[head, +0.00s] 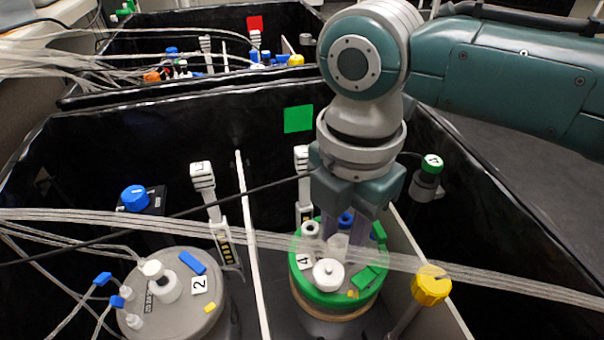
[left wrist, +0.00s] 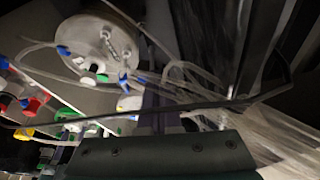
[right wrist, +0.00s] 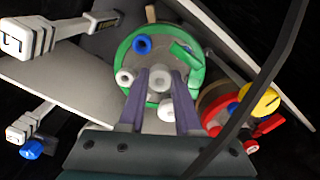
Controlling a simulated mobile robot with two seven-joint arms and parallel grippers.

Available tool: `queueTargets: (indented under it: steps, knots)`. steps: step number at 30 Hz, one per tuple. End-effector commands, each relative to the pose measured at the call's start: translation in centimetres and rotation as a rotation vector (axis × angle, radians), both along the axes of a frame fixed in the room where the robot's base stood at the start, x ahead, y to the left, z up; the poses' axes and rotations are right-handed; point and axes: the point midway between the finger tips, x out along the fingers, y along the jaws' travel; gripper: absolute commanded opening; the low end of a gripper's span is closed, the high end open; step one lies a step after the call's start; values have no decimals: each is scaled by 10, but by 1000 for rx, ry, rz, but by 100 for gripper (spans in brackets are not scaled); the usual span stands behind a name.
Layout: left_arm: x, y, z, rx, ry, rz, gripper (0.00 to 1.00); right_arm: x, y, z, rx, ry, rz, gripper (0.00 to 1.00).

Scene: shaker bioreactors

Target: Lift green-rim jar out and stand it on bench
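The green-rim jar (head: 365,290), with a tag reading 4, stands in the front tray right of a white divider rod. Its green lid (right wrist: 190,48) carries white ports, a blue cap and a green clip. My right gripper (head: 345,235) points down over the lid. In the right wrist view its two fingers (right wrist: 160,85) stand on either side of the lid's white middle port (right wrist: 160,76); I cannot tell whether they press on it. My left gripper (left wrist: 160,95) shows only in its dark wrist view, where its finger gap is unclear. The bench is not identifiable.
A grey-lidded jar (head: 190,318) tagged 2 stands left of the green one. A yellow cap (head: 431,285) is close on the right. Clear tubes (head: 480,281) and a black cable (head: 120,243) cross the tray. A red-rimmed jar (right wrist: 212,112) is beside the green lid.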

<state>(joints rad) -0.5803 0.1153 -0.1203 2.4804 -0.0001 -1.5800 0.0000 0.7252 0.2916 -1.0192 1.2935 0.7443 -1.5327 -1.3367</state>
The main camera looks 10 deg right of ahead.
Motion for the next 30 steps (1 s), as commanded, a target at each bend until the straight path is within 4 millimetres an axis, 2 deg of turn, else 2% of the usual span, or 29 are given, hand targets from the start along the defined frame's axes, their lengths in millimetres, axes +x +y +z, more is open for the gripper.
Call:
queueTargets:
  steps: [1,6,30]
  knots:
    - [0,0,0,0,0,1,0,0,0,0,-1,1,0,16]
    - [0,0,0,0,0,0,0,0,0,0,-1,1,0,0]
    - [0,2,0,9,1,-5,0,0,0,1,-1,1,0,0]
